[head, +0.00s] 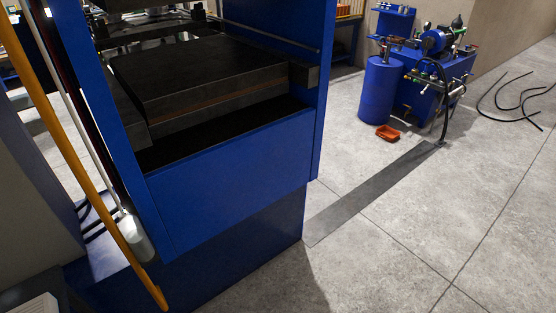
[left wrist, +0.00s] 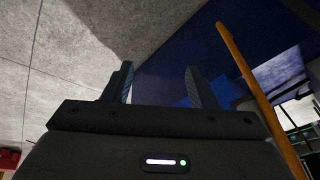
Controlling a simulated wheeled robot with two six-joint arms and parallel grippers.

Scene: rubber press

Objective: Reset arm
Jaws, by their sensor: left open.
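My left gripper (left wrist: 158,85) shows in the left wrist view with its two dark fingers apart and nothing between them. Beyond the fingers are bare floor and a dark blue panel. Neither gripper shows in the head view. The blue press (head: 230,165) fills the left half of the head view, with a dark flat platen block (head: 205,80) inside its frame. My right gripper is not seen.
A yellow bar (head: 85,155) slants down the press's left side; a yellow bar (left wrist: 243,70) also stands right of the fingers in the wrist view. A blue drum (head: 379,90), a hydraulic unit (head: 435,75), an orange tray (head: 388,132) and black hoses (head: 510,100) lie beyond.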

